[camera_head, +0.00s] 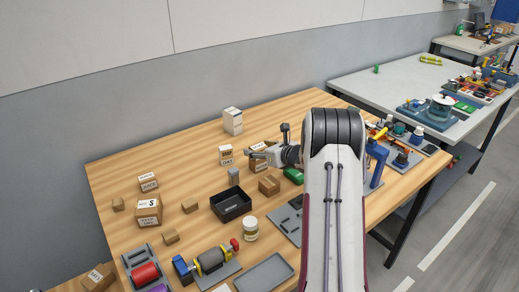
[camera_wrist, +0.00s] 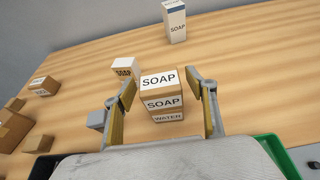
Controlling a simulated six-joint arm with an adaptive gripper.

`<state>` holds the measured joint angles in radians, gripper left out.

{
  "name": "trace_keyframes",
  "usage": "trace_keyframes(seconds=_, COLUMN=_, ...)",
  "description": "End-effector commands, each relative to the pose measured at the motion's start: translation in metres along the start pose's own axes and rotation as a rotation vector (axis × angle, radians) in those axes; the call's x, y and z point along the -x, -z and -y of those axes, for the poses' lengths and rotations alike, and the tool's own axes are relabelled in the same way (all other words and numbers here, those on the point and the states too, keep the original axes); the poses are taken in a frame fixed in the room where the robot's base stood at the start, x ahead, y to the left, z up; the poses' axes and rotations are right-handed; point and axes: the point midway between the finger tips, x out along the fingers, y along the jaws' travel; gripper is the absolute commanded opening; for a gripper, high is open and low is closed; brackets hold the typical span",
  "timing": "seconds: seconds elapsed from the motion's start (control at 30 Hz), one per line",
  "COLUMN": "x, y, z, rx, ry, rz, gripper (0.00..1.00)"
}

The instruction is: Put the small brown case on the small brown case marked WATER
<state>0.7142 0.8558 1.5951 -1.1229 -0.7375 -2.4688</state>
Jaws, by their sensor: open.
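A small brown case labelled SOAP (camera_wrist: 162,93) sits on the small brown case marked WATER (camera_wrist: 169,117) in the wrist view. The two look roughly lined up, with the upper one hiding most of the lower one. My gripper (camera_wrist: 165,88) is open, with one finger on each side of the SOAP case and gaps showing at both sides. In the head view my gripper (camera_head: 262,150) is over the brown stack (camera_head: 258,166), partly hiding it.
A white-topped SOAP box (camera_head: 226,155) stands just left of the stack, and a tall white carton (camera_head: 232,121) stands behind. A plain brown box (camera_head: 269,185), a grey block (camera_head: 234,176) and a black bin (camera_head: 231,205) are close in front. The back left table is clear.

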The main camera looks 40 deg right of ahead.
Motion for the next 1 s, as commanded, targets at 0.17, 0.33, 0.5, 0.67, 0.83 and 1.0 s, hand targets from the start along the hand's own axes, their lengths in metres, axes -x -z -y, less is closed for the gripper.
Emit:
trace_keyframes(seconds=0.17, x=0.005, y=-0.002, z=0.001, rx=0.000, ry=0.001, rz=0.000, gripper=0.56)
trace_keyframes(seconds=0.33, x=0.018, y=-0.003, z=0.001, rx=0.000, ry=0.002, rz=0.000, gripper=0.56)
trace_keyframes(seconds=0.5, x=0.037, y=-0.003, z=0.001, rx=0.000, ry=0.002, rz=0.000, gripper=0.56)
trace_keyframes(seconds=0.67, x=0.060, y=-0.003, z=0.001, rx=-0.001, ry=0.002, rz=0.001, gripper=0.56)
trace_keyframes(seconds=0.83, x=0.084, y=-0.003, z=0.001, rx=0.000, ry=0.002, rz=0.001, gripper=0.56)
trace_keyframes(seconds=1.0, x=0.104, y=-0.003, z=0.001, rx=0.001, ry=0.002, rz=0.001, gripper=0.56)
